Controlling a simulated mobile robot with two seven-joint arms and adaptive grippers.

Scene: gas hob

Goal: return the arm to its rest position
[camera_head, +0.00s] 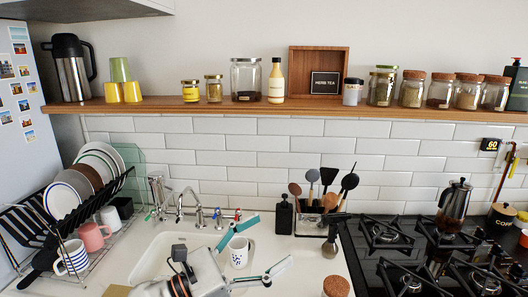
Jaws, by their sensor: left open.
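My left gripper (272,238) is at the bottom centre, over the right part of the sink and the counter beside it. Its two teal-tipped fingers are spread wide apart and nothing is clamped between them. A white mug with dark spots (239,254) appears upright between the spread fingers in the picture. I cannot tell whether the fingers are level with the mug or above it, or whether they touch it. The gripper's body hides part of the sink (150,262). My right gripper is not in view.
A dish rack (100,235) with plates and mugs stands left. The tap (180,205) rises behind the sink. A dark bottle (284,214), utensil holder (312,222) and corked jar (336,286) stand right, before the gas hob (385,235). A loaded wooden shelf (150,104) spans the wall.

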